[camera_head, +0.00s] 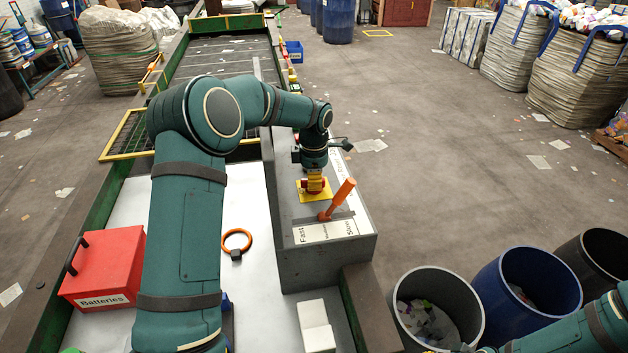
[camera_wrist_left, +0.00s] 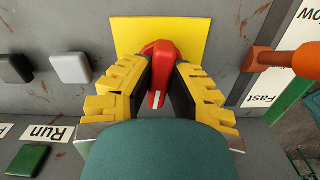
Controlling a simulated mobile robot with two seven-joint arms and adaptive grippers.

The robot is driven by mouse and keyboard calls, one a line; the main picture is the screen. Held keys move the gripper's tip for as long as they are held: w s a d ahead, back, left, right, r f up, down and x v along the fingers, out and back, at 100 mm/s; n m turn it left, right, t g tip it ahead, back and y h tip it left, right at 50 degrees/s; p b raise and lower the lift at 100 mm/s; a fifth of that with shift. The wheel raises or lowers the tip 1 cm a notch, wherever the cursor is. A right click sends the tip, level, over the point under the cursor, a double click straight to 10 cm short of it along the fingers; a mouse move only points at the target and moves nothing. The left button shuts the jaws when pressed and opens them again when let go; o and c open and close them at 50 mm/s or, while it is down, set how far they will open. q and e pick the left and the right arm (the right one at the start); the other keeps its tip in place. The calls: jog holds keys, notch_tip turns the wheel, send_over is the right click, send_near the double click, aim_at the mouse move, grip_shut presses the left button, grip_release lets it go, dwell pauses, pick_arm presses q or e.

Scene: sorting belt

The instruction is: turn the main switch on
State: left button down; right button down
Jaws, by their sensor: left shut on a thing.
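The main switch is a red rotary handle (camera_wrist_left: 160,62) on a yellow plate (camera_wrist_left: 195,30), on the grey control box (camera_head: 330,258). In the head view the yellow plate (camera_head: 305,197) shows below my left gripper (camera_head: 313,184), and the red of the switch shows around the fingers. In the left wrist view my left gripper (camera_wrist_left: 160,88) has a dark finger pad on each side of the red handle and is shut on it. A white mark shows on the handle's near end. The handle's exact turn is hard to judge.
An orange lever (camera_head: 342,197) stands close beside the switch, with a Fast/Slow label (camera_head: 325,231). Black (camera_wrist_left: 15,68) and white (camera_wrist_left: 70,68) buttons and a green Run button (camera_wrist_left: 27,160) sit nearby. A red Batteries box (camera_head: 105,268) and an orange ring (camera_head: 236,238) lie left.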

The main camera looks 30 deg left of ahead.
pick_arm(q)
jog(key=m, duration=0.4)
jog(key=shift+f, duration=0.1)
jog(key=m, duration=0.8)
jog(key=shift+m, duration=2)
jog(key=shift+f, duration=0.1)
jog(key=c, duration=0.9)
grip_release()
jog(key=shift+r, duration=0.2)
